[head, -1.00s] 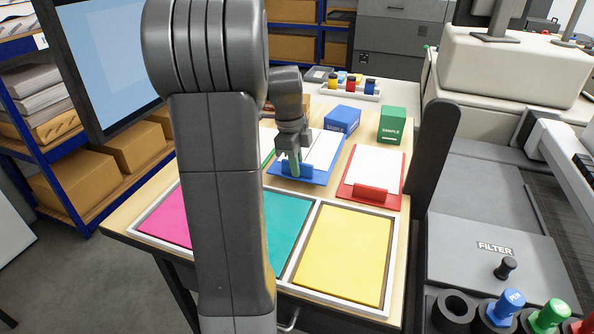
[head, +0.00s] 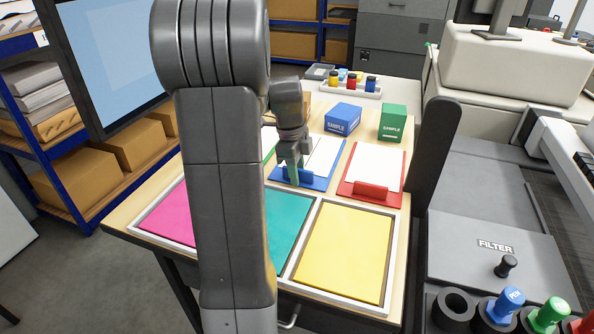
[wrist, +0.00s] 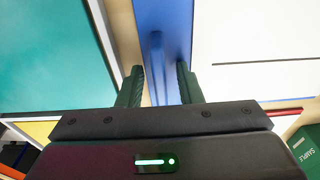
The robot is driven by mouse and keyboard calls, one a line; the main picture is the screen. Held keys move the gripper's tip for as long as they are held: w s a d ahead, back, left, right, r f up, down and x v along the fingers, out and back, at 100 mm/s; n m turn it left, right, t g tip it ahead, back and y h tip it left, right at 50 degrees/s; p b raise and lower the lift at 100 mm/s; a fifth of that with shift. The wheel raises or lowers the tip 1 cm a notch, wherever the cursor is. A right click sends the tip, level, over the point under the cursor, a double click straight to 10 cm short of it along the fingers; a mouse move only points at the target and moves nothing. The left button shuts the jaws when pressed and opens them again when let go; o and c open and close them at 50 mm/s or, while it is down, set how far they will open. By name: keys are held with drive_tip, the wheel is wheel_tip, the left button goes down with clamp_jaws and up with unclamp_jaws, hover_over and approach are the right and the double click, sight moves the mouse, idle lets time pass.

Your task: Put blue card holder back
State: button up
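The blue card holder (head: 317,184), a flat blue board with a white sheet and an upright blue clip, lies on the wooden table behind the teal and yellow sheets, left of the red holder. My gripper (head: 294,176) is at its clip, pointing down. In the wrist view the blue holder (wrist: 173,22) passes behind my fingers, with its upright blue bar in the gap between them. The green fingers of my gripper (wrist: 161,88) stand apart, with a visible gap around the bar. My arm hides part of the table to the left.
The red holder (head: 371,190) lies close on the right. Blue (head: 342,118) and green (head: 393,123) sample boxes stand behind. A white-framed tray holds pink, teal and yellow (head: 345,250) sheets in front. A dark upright panel (head: 436,155) stands at the table's right edge.

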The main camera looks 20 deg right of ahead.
wheel_tip(320, 180, up, 12)
drive_tip(key=a, duration=0.1)
drive_tip(key=shift+w, duration=0.45)
drive_tip(key=f, duration=0.8)
drive_tip(key=s+d+f, duration=0.1)
drive_tip(key=f, duration=0.3)
drive_tip(key=shift+f, duration=0.25)
wheel_tip(320, 180, up, 3)
drive_tip(key=shift+w+f, duration=0.1)
drive_tip(key=shift+r, duration=0.75)
